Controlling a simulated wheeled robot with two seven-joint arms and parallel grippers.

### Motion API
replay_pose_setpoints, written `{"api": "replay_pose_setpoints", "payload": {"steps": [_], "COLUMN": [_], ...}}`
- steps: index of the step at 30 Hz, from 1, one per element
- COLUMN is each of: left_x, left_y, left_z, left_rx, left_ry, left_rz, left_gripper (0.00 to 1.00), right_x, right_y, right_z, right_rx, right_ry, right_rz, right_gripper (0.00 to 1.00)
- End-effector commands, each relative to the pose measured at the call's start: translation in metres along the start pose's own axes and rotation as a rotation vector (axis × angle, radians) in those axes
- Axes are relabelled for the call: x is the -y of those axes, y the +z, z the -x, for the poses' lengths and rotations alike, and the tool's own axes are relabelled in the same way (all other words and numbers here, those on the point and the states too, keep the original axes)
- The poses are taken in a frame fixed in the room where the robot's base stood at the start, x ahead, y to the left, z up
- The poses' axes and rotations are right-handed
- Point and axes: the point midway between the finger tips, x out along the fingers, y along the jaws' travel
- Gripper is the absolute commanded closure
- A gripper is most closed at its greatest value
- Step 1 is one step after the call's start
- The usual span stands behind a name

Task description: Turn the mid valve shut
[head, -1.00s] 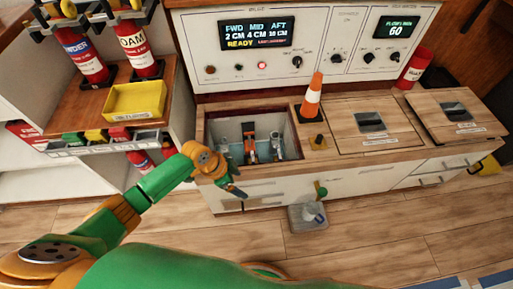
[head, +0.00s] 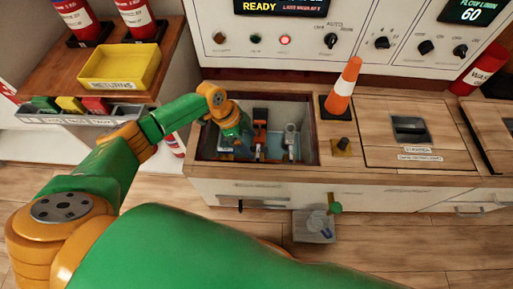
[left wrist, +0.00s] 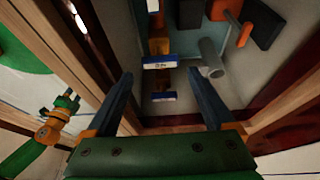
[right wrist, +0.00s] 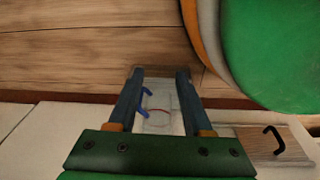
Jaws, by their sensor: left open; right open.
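A recessed well (head: 311,128) in the counter holds a row of valves. The middle one has an orange upright handle (head: 260,118), taken here as the mid valve. A grey valve part (head: 291,138) stands to its right; the left side of the row is partly hidden by my gripper. My left gripper (head: 236,138) is open and reaches into the left of the well, apart from the orange handle. In the left wrist view, a brown pipe with labels (left wrist: 160,62) lies between and beyond its fingers, and an orange handle (left wrist: 240,27) is farther right. My right gripper (right wrist: 160,75) is open and empty.
A yellow returns bin (head: 120,67) is on the left shelf. The well's wooden rim surrounds my left gripper.

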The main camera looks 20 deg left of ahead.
Motion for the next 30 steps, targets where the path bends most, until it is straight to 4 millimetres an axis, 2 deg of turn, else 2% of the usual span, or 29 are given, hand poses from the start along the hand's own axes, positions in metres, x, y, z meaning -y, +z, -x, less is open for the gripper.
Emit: {"api": "replay_pose_setpoints", "payload": {"steps": [1,6,15,21,23,30], "left_x": [0.0,0.0,0.0,0.0,0.0,-0.001], "left_y": [0.002,0.001,0.0,0.0,0.0,-0.001], "left_z": [-0.017,-0.041,-0.044,-0.044,-0.044,-0.043], "left_rx": [-0.001,0.0,-0.001,0.0,0.0,0.001], "left_ry": [0.002,0.001,-0.001,-0.001,-0.001,-0.009], "left_rz": [0.001,-0.001,-0.001,0.0,0.0,0.024], "left_gripper": [0.12,0.12,0.12,0.67,0.81,0.81], "right_x": [0.003,0.01,0.012,0.012,0.012,0.011], "right_y": [-0.004,-0.015,-0.018,-0.018,-0.018,-0.018], "right_z": [-0.007,-0.007,-0.003,-0.004,-0.004,0.0], "right_rx": [-0.004,-0.006,-0.005,-0.005,-0.005,-0.01], "right_ry": [-0.005,-0.016,-0.019,-0.019,-0.019,-0.017], "right_rz": [-0.001,-0.003,-0.003,-0.003,-0.003,-0.004], "right_gripper": [0.5,0.5,0.5,0.5,0.5,0.5]}}
